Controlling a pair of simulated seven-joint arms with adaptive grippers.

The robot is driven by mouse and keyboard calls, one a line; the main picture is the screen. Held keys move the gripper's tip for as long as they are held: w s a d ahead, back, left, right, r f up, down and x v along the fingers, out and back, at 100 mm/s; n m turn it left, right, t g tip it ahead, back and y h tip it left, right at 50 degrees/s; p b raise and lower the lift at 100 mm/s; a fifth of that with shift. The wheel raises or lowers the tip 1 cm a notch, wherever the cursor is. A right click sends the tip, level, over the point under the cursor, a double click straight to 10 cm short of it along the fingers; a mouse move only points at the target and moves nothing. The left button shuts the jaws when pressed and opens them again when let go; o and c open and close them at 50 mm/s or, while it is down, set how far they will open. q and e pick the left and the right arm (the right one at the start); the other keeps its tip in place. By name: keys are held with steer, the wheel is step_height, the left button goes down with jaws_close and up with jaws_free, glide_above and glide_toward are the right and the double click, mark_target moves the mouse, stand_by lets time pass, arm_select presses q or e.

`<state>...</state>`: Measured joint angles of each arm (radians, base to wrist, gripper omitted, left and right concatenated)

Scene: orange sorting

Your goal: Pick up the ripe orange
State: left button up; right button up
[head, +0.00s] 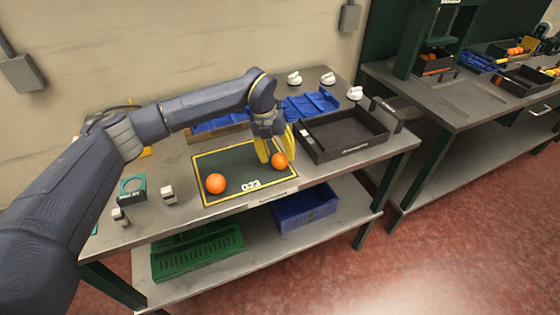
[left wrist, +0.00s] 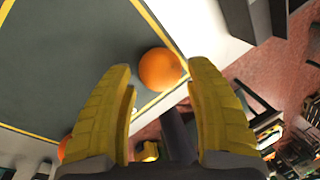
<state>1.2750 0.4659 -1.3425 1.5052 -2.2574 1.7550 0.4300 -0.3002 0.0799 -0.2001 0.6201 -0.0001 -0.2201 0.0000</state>
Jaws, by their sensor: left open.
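Two oranges sit on a dark green mat (head: 236,171) with a yellow border, marked G23. One orange (head: 279,160) is at the mat's right side, and the other orange (head: 216,183) is at its left. Both look orange all over; I cannot tell which one is ripe. My left gripper (head: 273,155) has yellow fingers and is open above the right side of the mat, close to the right orange. In the left wrist view, one orange (left wrist: 160,69) shows whole beyond and between the open fingertips. Another orange (left wrist: 63,147) is partly hidden behind the left finger. My right gripper is not in view.
A black tray (head: 352,149) stands right of the mat. Blue trays (head: 312,104) lie behind it. A blue crate (head: 305,207) and a green crate (head: 198,252) are on the lower shelf.

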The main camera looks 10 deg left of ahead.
arm_select(q)
steer(key=shift+x, duration=1.5)
steer(key=c, duration=1)
steer(key=shift+o, duration=0.2)
